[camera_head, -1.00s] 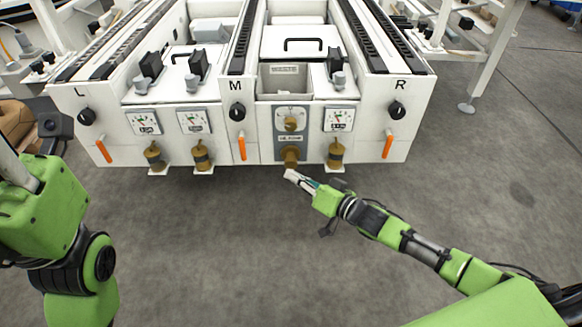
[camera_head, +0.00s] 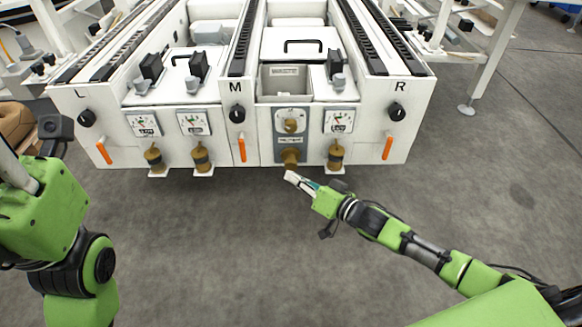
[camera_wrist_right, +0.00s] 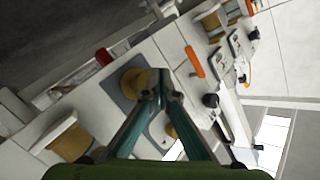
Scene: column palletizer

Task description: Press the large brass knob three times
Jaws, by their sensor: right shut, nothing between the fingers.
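The large brass knob (camera_head: 290,156) sticks out from a grey plate low on the front of the white machine. A smaller brass knob (camera_head: 291,125) sits on the dial plate above it. My right gripper (camera_head: 289,175) is shut and empty, with its tips just below and in front of the large knob in the head view. In the right wrist view the shut fingertips (camera_wrist_right: 164,78) overlap the edge of the large brass knob (camera_wrist_right: 134,82). I cannot tell whether they touch it. My left arm shows at the left edge, but its gripper fingers do not.
A brass fitting (camera_head: 335,155) is close to the right of the large knob, and an orange handle (camera_head: 388,147) is farther right. Another orange handle (camera_head: 242,148) is to its left. Gauges (camera_head: 338,121) sit above. The grey floor (camera_head: 220,250) in front is clear.

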